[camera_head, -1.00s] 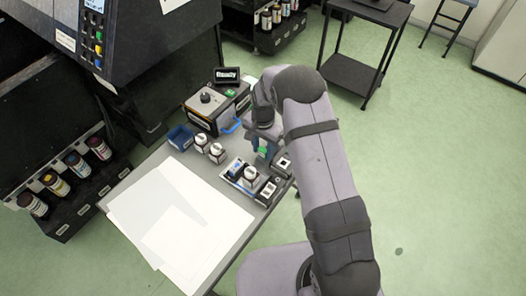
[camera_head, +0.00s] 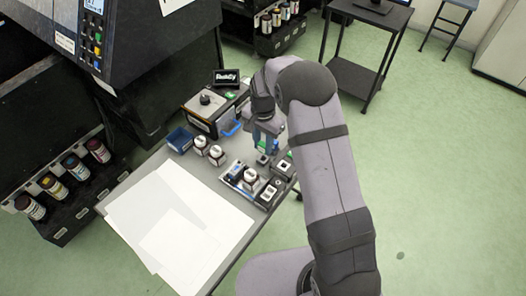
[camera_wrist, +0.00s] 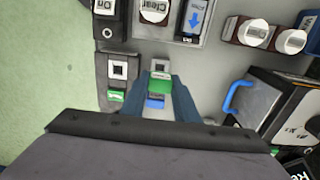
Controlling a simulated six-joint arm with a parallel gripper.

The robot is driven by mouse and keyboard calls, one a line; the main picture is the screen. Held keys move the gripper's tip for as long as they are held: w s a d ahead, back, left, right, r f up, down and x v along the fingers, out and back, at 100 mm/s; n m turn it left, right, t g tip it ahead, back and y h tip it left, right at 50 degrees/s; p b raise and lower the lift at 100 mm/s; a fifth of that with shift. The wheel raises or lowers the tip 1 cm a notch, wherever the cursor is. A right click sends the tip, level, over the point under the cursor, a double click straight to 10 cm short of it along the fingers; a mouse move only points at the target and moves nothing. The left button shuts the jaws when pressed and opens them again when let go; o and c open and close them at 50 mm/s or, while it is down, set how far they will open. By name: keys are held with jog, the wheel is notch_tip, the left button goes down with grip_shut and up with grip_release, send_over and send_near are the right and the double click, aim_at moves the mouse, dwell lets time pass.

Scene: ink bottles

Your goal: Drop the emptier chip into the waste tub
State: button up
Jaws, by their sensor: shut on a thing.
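My gripper (camera_head: 267,141) is above the right part of the small table in the head view. In the wrist view its two blue fingers (camera_wrist: 163,98) are closed on a small chip (camera_wrist: 159,86) with a green band and a blue part. Its lower end is hidden by my gripper. A similar chip (camera_wrist: 117,77) with a green end sits in a dark holder to the left, apart from my fingers; in the head view it shows at the table's right edge (camera_head: 283,166). A small open blue tub (camera_head: 180,139) stands at the table's far left. Fill levels cannot be read.
A dark box with a blue handle (camera_head: 213,113) stands between the tub and my gripper, behind two white-capped bottles (camera_head: 208,149). A tray (camera_head: 228,179) holds another bottle and a blue-arrow item. White sheets (camera_head: 165,225) cover the front left.

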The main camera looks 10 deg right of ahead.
aim_at(263, 144)
notch_tip(263, 144, up, 6)
jog(key=shift+f+b, duration=0.1)
jog(key=shift+b, duration=0.45)
jog(key=shift+r+p, duration=1.45)
